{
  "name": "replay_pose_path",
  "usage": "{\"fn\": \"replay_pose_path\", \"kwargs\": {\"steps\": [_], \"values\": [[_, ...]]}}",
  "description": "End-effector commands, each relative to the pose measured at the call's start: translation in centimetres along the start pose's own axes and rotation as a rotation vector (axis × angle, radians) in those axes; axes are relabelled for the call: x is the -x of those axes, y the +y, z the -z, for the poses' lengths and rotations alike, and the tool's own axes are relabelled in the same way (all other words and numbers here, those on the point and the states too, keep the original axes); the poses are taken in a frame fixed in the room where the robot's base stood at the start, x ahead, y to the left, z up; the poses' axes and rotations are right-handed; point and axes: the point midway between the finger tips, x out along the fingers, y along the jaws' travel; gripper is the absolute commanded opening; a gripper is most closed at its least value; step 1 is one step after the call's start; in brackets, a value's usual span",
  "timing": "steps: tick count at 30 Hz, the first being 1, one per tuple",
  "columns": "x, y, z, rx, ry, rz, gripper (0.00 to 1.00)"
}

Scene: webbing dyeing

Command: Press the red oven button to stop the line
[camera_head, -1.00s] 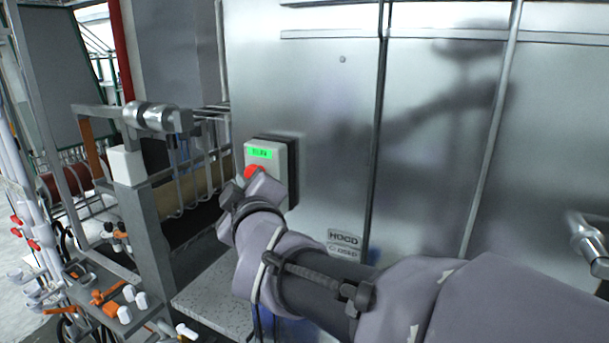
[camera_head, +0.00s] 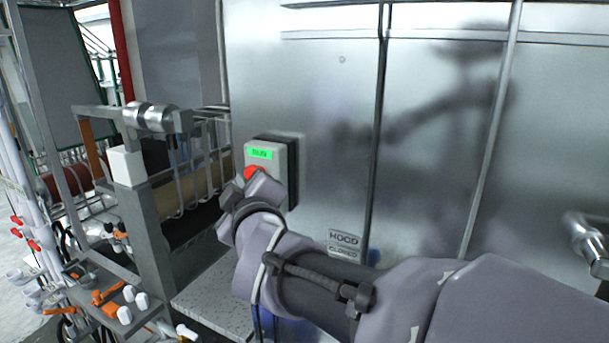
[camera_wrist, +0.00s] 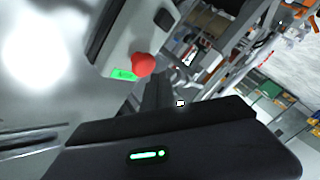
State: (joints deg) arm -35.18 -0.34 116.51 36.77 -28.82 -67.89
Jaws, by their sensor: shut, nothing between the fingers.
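The red button (camera_head: 251,172) sits on the front of a grey control box (camera_head: 283,160) fixed to the steel oven wall. A lit green display (camera_head: 260,153) is above the button; its small lettering is blurred. My gripper (camera_head: 250,184) is shut and empty, right at the button, covering its lower right part in the head view. I cannot tell whether it touches. In the wrist view the red button (camera_wrist: 142,65) sticks out from the box (camera_wrist: 122,40) beside the green display (camera_wrist: 122,74), with a visible gap from my dark gripper body along the bottom.
To the left stand a grey post with a white block (camera_head: 126,166), a metal roller (camera_head: 150,117) and a rack with valves and orange parts (camera_head: 105,296).

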Motion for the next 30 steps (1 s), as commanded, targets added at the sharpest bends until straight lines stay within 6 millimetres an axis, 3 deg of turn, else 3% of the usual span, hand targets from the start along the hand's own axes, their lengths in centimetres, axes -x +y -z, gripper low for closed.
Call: {"fn": "replay_pose_path", "kwargs": {"steps": [30], "values": [[-0.6,0.45,-0.44,0.0,0.0,0.0,0.0]]}}
